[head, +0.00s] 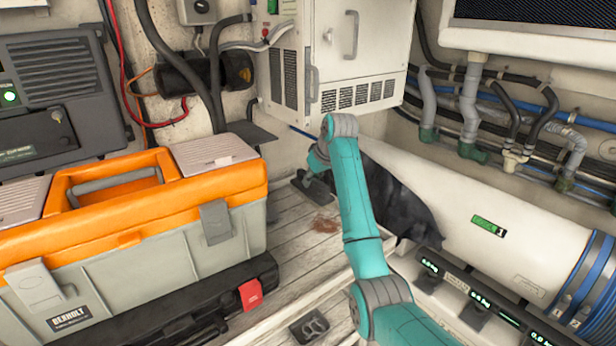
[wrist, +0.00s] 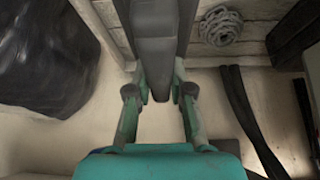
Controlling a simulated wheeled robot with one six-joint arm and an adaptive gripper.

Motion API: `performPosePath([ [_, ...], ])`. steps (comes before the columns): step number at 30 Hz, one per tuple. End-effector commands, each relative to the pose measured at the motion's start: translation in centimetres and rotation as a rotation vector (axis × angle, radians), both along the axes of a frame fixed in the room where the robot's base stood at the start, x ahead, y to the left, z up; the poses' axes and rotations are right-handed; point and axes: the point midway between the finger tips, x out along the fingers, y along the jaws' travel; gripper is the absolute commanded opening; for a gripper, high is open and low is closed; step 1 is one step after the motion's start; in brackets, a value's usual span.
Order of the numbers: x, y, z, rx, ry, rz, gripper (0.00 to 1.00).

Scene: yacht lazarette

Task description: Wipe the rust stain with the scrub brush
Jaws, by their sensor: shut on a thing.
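The rust stain (head: 325,224) is a small reddish-brown patch on the pale planked floor in the head view, right of the toolbox. My gripper (wrist: 158,93) is shut on a long dark grey thing, which I take to be the scrub brush (wrist: 154,45), running up between the green fingers in the wrist view. In the head view my arm reaches down past the stain, and a dark piece (head: 308,192) at its end shows low over the planks, just beyond the stain. The brush's bristles are hidden, so I cannot tell if they touch the floor. The stain is not visible in the wrist view.
A grey and orange toolbox (head: 160,245) stands at left. A white cylinder (head: 480,210) lies at right, with black sheeting (head: 405,200) beside it. A white cabinet (head: 350,60) is behind. A coiled rope (wrist: 221,26) and dark straps (wrist: 245,115) show in the wrist view.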

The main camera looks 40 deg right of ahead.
Motion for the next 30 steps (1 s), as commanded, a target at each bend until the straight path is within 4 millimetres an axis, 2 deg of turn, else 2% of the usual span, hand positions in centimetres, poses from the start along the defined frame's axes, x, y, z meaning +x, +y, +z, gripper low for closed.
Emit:
performPosePath([
  [8, 0.1, 0.1, -1.4, 0.000, -0.001, 0.001, 0.00],
  [21, 0.1, 0.0, -5.3, 0.000, -0.001, 0.001, 0.00],
  [30, 0.1, 0.0, -5.9, -0.001, -0.002, 0.001, 0.00],
])
